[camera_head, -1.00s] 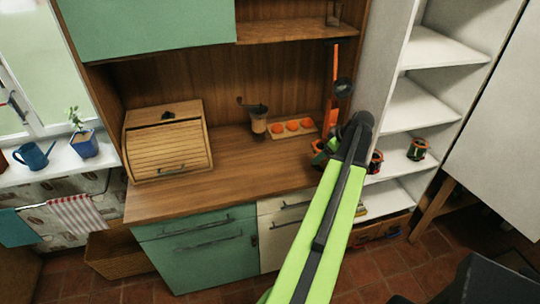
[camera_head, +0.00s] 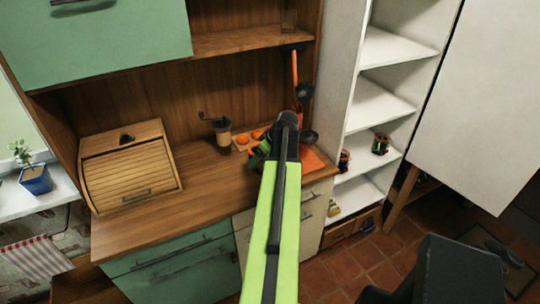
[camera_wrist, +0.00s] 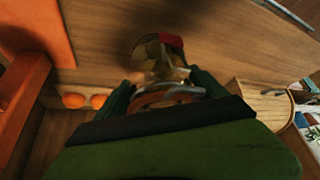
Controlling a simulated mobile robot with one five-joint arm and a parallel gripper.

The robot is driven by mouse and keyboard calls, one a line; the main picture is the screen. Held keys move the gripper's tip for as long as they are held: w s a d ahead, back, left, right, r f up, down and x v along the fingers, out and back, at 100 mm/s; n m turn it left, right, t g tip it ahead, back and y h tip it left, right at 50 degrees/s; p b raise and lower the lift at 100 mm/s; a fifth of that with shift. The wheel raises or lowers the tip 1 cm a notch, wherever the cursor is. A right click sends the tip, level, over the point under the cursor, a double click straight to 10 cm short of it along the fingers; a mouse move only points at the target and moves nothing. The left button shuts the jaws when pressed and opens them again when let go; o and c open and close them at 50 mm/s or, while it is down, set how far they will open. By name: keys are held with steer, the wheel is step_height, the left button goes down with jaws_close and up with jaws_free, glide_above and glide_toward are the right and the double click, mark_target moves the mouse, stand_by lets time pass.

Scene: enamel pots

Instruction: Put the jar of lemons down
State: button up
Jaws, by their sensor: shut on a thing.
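My gripper (camera_wrist: 160,88) is shut on the jar of lemons (camera_wrist: 158,55), a clear glass jar with yellowish contents and a red part at its far end. In the wrist view the jar sits between the dark green fingers, with wood behind it. In the head view my gripper (camera_head: 258,154) is over the right part of the wooden counter (camera_head: 190,190), in front of the tray of orange fruits. My arm hides most of the jar there. I cannot tell whether the jar touches the counter.
An orange stand (camera_head: 312,160) is close on the right. A hand mill (camera_head: 223,135) and the tray's orange fruits (camera_head: 242,139) are behind. A roll-top bread box (camera_head: 130,168) stands left. Bare counter lies between the bread box and my gripper. White shelves (camera_head: 385,105) stand right.

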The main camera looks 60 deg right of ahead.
mark_target(253, 169)
steer(key=w+a+f, duration=0.1)
steer(key=w+a+f+b, duration=0.1)
steer(key=shift+a, duration=0.3)
step_height(253, 169, down, 4)
steer(key=b, duration=0.4)
steer(key=shift+f, duration=0.15)
steer(key=shift+r, duration=0.2)
steer(key=shift+f, duration=0.1)
steer(key=o, duration=2)
